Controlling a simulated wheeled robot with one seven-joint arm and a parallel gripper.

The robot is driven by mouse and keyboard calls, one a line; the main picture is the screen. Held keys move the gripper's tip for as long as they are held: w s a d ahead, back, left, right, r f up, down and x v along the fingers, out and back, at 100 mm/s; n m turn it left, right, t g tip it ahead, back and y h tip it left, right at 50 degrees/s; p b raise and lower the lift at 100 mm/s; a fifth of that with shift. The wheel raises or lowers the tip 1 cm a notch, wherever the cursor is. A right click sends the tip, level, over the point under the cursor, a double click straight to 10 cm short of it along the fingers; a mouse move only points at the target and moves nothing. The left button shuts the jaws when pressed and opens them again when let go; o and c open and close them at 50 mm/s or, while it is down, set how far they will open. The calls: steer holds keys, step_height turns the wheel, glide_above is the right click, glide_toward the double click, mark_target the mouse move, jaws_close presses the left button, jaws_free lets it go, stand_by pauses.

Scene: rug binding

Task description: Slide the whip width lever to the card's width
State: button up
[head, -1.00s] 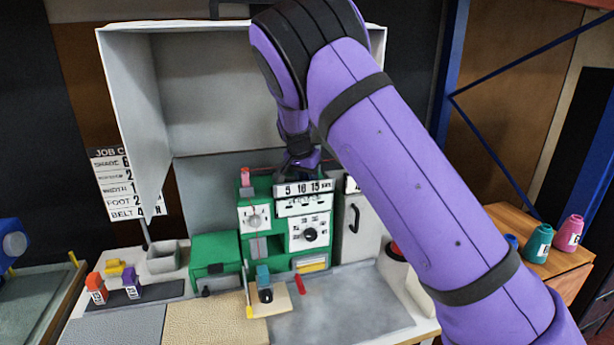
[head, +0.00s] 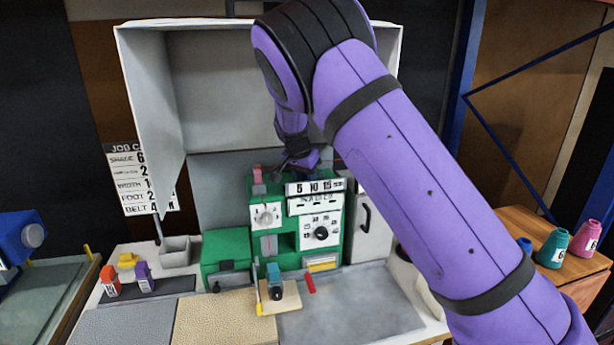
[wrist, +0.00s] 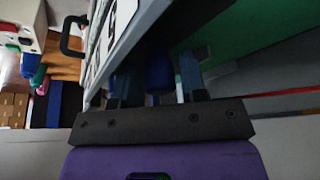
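The job card (head: 135,180) hangs at the left; its WIDTH row starts with a 1, and the rest is cut off by the hood's edge. The green machine (head: 238,240) carries a white width scale (head: 315,187) marked 5, 10, 15 on top. My gripper (head: 298,166) is low behind this scale at the machine's top, partly hidden by my wrist. In the wrist view its two fingers (wrist: 155,88) stand apart, with a dark blue piece (wrist: 158,70) between them, perhaps the lever knob. I cannot tell whether they touch it. The lever's pointer is not readable.
A grey hood (head: 130,110) surrounds the machine's back and left. A red-topped post (head: 257,174) stands left of the scale. A grey panel with a black handle (head: 365,215) is to the right. Spools (head: 552,248) stand at far right. The grey tabletop (head: 350,310) in front is mostly clear.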

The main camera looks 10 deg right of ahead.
steer(key=v, duration=1)
steer(key=shift+r, duration=0.4)
steer(key=shift+s+a, duration=0.1)
steer(key=shift+s, duration=0.05)
